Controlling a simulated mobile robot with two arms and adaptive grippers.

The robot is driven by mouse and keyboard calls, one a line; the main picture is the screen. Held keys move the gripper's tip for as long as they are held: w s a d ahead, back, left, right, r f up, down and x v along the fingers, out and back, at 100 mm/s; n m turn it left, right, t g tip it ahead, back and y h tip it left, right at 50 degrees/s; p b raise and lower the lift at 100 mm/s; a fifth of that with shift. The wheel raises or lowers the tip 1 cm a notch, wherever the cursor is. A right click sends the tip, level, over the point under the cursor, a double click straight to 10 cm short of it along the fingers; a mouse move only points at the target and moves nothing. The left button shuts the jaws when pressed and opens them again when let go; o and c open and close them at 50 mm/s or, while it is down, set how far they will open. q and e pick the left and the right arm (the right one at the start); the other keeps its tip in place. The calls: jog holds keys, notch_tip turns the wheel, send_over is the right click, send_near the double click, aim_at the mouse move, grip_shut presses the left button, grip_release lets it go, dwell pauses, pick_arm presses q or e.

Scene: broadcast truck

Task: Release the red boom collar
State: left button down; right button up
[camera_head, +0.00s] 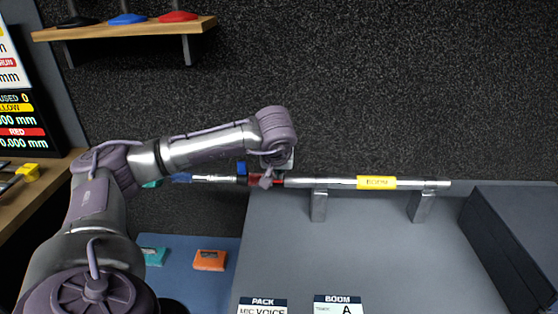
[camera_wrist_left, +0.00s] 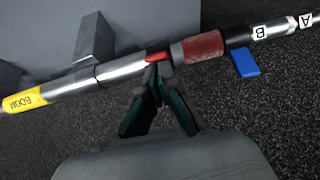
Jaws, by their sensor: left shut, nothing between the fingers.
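The boom pole (camera_head: 330,183) lies level on two grey supports, with a yellow BOOM label (camera_head: 376,182). In the left wrist view, the red boom collar (camera_wrist_left: 203,47) is a rough red sleeve around the pole, between bare metal and a black section. A small bright red piece (camera_wrist_left: 157,57) sits on the pole beside it. My left gripper (camera_wrist_left: 158,76) is shut and empty, its fingertips just below this piece; I cannot tell if they touch. In the head view, my left gripper (camera_head: 266,181) partly hides the collar area. My right gripper is not in view.
A blue tab (camera_wrist_left: 245,62) sticks out by the pole's black section. A dark box (camera_head: 515,235) stands on the grey counter (camera_head: 400,265) at right. A wooden shelf (camera_head: 120,30) holds black, blue and red items. PACK and BOOM cards lie in front. An orange item (camera_head: 210,260) lies lower left.

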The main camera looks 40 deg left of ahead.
pick_arm(q)
jog(key=shift+w+a, duration=0.15)
jog(key=shift+w+a+f, duration=0.25)
jog(key=shift+w+a, duration=0.15)
jog(key=shift+w, duration=0.1)
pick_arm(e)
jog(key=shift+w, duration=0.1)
